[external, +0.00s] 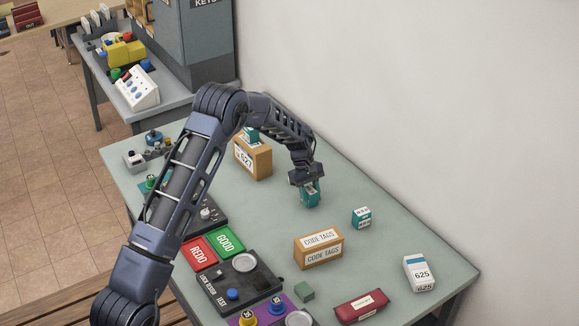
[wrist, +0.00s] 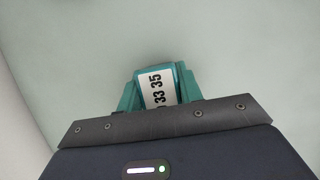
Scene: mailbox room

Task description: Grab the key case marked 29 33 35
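The key case (wrist: 160,86) is teal with a white label; "33 35" reads clearly in the wrist view, and the label's lower part is hidden by my gripper's body. My gripper (external: 309,186) points down at the case, which also shows under it in the external view (external: 311,199). Teal finger pieces lie close against both sides of the case in the wrist view, with no clear gap. My gripper appears shut on it. I cannot tell whether the case touches the table.
Another teal case (external: 361,217) stands to the right. A white "625" box (external: 420,273) and a red case (external: 361,306) lie near the right end. The wall runs behind the table (external: 290,215).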

